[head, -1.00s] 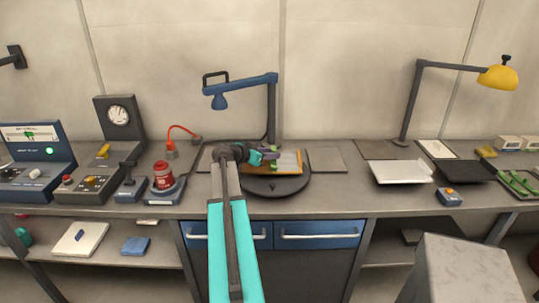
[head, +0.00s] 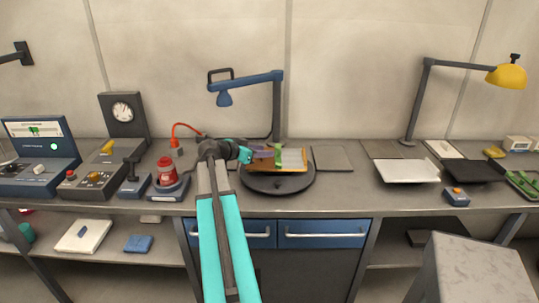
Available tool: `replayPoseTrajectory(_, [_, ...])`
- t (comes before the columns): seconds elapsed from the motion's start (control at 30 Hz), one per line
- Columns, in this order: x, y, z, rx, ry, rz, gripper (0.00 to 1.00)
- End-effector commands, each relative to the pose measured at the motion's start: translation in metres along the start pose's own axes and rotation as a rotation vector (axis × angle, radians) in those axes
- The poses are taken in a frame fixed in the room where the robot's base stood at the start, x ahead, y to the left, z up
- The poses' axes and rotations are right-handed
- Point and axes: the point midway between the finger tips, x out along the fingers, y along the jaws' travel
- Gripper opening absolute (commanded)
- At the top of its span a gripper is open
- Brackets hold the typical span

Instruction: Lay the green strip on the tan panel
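The tan panel (head: 295,160) sits on the round dark turntable (head: 279,184) at the middle of the bench. The green strip (head: 278,156) shows as a narrow upright band across the left part of the panel; whether it lies flat on it is too small to tell. My gripper (head: 262,153), with teal and dull purple parts, reaches in from the left, just left of the strip and over the panel's left end. Its fingertips are too small to show whether they are open or touch the strip.
A blue lamp arm (head: 247,81) hangs above, behind the turntable. A red jar (head: 166,172) on a blue-grey stand is to the left. A white tray (head: 407,171) and a black tray (head: 467,170) are to the right.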

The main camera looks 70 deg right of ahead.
Motion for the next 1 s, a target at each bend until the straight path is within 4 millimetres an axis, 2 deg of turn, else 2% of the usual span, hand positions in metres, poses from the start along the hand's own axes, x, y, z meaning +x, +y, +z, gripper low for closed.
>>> replayPoseTrajectory(0.2, [-0.036,0.001,0.002,0.001,0.001,-0.003,0.35])
replayPoseTrajectory(0.4, [-0.058,0.0,0.001,0.0,0.0,-0.001,0.35])
replayPoseTrajectory(0.6, [-0.065,0.0,0.0,0.0,0.001,-0.002,0.35])
replayPoseTrajectory(1.0, [-0.065,0.0,0.0,0.0,0.0,-0.001,0.35])
